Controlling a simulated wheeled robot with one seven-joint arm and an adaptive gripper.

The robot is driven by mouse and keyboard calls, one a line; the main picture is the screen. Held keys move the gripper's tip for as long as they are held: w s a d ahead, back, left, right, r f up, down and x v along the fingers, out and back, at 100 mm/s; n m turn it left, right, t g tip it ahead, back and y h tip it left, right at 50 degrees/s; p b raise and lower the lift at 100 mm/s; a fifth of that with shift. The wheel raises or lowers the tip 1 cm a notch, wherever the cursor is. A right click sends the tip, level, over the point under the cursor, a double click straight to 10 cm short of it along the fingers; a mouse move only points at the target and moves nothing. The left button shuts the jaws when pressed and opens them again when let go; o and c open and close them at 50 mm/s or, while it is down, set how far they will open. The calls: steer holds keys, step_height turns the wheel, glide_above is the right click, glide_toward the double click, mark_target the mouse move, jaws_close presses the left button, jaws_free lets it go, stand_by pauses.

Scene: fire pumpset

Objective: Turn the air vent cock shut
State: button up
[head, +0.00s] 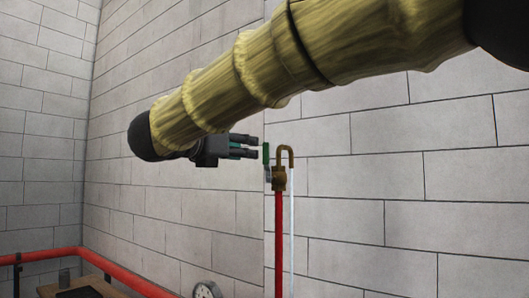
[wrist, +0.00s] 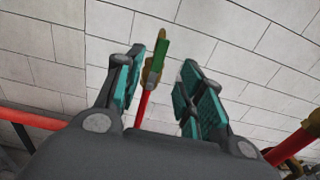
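The air vent cock is a brass fitting (head: 279,180) with a hooked spout, on top of a thin vertical red pipe (head: 279,240) against the block wall. Its green lever handle (head: 266,154) stands roughly upright on the cock's left side. My gripper (head: 254,147) is just left of the handle, fingers pointing right at it. In the wrist view the teal-padded fingers of my gripper (wrist: 163,62) are spread apart and empty. The green handle (wrist: 161,52) shows in the gap between them, seemingly beyond the tips. Contact with the handle cannot be made out.
A larger red pipe (head: 130,283) runs along the wall at lower left. A round gauge (head: 207,290) is at the bottom. A pale thin tube (head: 292,230) hangs right of the cock's pipe.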

mark_target(265, 151)
steer(key=p+x, duration=0.3)
steer(key=x, duration=0.5)
steer(key=shift+r, duration=0.1)
steer(key=shift+p+x, duration=0.55)
steer(key=shift+x, duration=0.4)
steer(key=shift+c, duration=0.2)
jaws_close()
